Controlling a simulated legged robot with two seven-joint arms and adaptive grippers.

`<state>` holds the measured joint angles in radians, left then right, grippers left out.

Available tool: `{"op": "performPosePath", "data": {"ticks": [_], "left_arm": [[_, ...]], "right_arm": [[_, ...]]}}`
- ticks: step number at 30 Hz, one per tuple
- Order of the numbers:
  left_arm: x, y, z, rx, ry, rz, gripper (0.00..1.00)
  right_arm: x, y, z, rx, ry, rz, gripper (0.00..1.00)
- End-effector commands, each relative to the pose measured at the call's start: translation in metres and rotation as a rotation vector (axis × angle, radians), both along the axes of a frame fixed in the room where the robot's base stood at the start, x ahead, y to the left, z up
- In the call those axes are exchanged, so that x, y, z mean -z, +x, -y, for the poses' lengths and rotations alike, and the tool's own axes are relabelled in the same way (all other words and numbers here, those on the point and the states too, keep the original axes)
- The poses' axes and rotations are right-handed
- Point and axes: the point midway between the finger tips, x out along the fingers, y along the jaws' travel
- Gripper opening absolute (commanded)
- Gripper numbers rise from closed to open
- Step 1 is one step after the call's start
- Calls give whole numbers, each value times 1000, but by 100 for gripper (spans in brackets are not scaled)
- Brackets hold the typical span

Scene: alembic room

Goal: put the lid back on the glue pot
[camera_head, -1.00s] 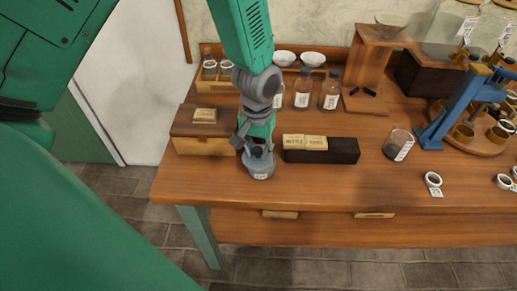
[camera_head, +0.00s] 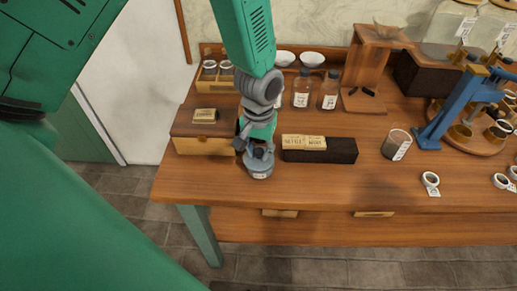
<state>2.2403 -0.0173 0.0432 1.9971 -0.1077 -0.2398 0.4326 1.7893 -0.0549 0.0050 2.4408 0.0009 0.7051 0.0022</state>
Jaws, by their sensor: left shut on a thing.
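The glue pot (camera_head: 259,172) is a small grey round pot with a pale label, standing near the front left of the wooden bench. My left gripper (camera_head: 258,152) comes down from above and is shut at the top of the pot. It is shut on the lid, a small piece that is mostly hidden between the fingers. The lid is at the pot's mouth; I cannot tell whether it is fully seated. My right gripper is not in view.
A wooden box (camera_head: 204,132) stands just left of the pot. A dark block with pale labels (camera_head: 320,149) stands just right. A glass beaker (camera_head: 396,144), bottles (camera_head: 329,90) and a blue press (camera_head: 455,108) are further right and back. The bench front is clear.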

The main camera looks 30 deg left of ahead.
Motion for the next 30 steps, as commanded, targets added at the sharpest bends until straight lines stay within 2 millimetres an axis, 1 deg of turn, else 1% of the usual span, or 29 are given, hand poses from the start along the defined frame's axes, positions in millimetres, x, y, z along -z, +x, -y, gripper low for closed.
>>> {"op": "performPosePath", "data": {"ticks": [30], "left_arm": [[2, 0, -4, 1, 0, -1, 0]], "right_arm": [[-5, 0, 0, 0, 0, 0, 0]]}}
